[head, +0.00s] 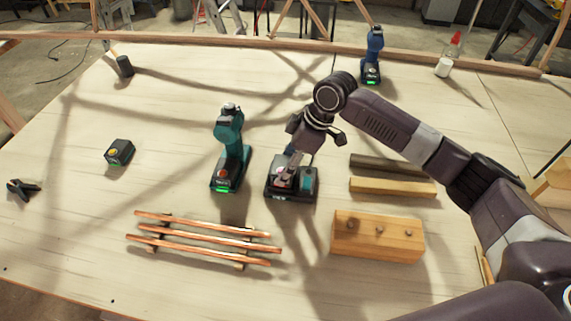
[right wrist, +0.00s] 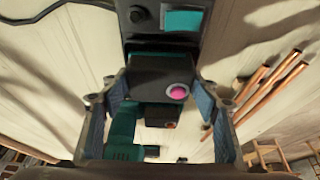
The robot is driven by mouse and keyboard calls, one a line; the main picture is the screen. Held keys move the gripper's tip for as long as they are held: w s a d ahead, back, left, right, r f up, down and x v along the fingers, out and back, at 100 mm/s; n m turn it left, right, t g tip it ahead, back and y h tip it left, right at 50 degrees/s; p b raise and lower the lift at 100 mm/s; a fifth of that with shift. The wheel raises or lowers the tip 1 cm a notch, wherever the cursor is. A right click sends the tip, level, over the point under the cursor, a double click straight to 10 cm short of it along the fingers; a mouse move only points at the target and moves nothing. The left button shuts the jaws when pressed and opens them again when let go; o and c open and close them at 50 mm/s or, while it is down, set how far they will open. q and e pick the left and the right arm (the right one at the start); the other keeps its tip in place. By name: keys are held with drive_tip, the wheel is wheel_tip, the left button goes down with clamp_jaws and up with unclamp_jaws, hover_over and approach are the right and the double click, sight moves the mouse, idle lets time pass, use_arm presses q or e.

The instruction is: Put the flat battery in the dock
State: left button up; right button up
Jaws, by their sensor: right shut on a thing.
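The dock (head: 306,196) is a black box with a teal panel, near the middle of the table. It also shows at the top of the right wrist view (right wrist: 165,46). My right gripper (head: 290,172) is over it, pointing down. In the right wrist view its two fingers (right wrist: 162,92) are shut on the sides of a black battery with a pink-red light (right wrist: 153,76). The battery is at the dock; whether it is fully seated I cannot tell. My left gripper is not in view.
A teal drill (head: 230,150) stands just left of the dock. Copper pipes (head: 205,231) lie on supports in front. A wooden block (head: 378,240) and two bars (head: 393,187) are at the right. A blue drill (head: 373,55) and a bottle (head: 445,62) stand behind.

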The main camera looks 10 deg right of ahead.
sight(285, 165)
drive_tip(key=shift+f, duration=0.4)
idle(0.3)
drive_tip(key=o, duration=1.5)
drive_tip(key=shift+o, duration=0.2)
wheel_tip(285, 165, up, 7)
drive_tip(key=p, duration=0.7)
drive_tip(key=shift+p, duration=0.35)
drive_tip(key=shift+s, duration=0.1)
